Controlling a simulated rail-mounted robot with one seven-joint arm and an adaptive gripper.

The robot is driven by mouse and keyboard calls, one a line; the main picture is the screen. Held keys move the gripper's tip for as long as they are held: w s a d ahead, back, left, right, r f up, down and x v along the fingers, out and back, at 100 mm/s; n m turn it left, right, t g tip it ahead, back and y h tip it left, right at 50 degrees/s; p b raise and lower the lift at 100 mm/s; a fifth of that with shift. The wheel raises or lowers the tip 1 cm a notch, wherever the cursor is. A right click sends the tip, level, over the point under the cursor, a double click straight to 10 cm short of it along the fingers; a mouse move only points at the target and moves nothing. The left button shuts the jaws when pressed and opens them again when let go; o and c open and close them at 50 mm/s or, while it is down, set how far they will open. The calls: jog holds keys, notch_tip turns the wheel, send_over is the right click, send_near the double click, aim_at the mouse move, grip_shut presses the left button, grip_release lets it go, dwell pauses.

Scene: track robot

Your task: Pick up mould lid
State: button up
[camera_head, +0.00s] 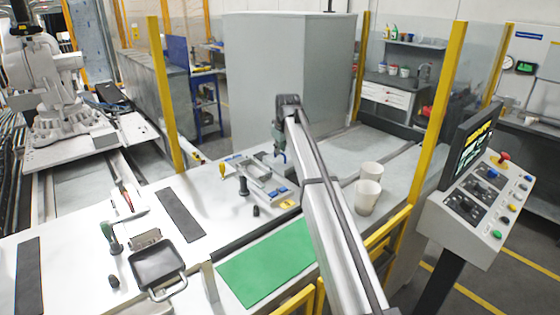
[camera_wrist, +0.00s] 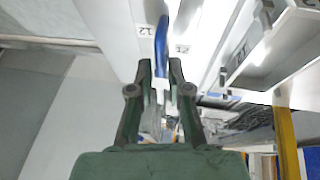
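I cannot tell for sure which thing is the mould lid. A black square pan-like mould (camera_head: 159,264) with a metal loop handle lies at the front left of the white table. A small grey plate (camera_head: 146,238) lies just behind it. A grey metal frame-like part (camera_head: 258,168) lies on the table behind and left of my arm. My gripper (camera_head: 279,156) hangs above the table close to that frame. In the wrist view the gripper's green fingers (camera_wrist: 160,66) stand apart. A blue curved part (camera_wrist: 161,45) shows just beyond the tips, apparently not gripped.
A green mat (camera_head: 267,262) lies at the table's front. Two white cups (camera_head: 367,196) stand right of my arm. A control panel (camera_head: 480,205) and yellow posts (camera_head: 439,115) bound the right. A large grey cabinet (camera_head: 285,80) stands behind. A dark strip (camera_head: 179,215) lies mid-table.

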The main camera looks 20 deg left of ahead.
jog(key=shift+p+x, duration=0.4)
jog(key=shift+x, duration=1.2)
jog(key=shift+d, duration=0.1)
grip_shut()
jog(key=shift+r, duration=0.2)
notch_tip(320, 180, up, 20)
jog(key=b, duration=0.4)
jog(key=shift+b, duration=0.35)
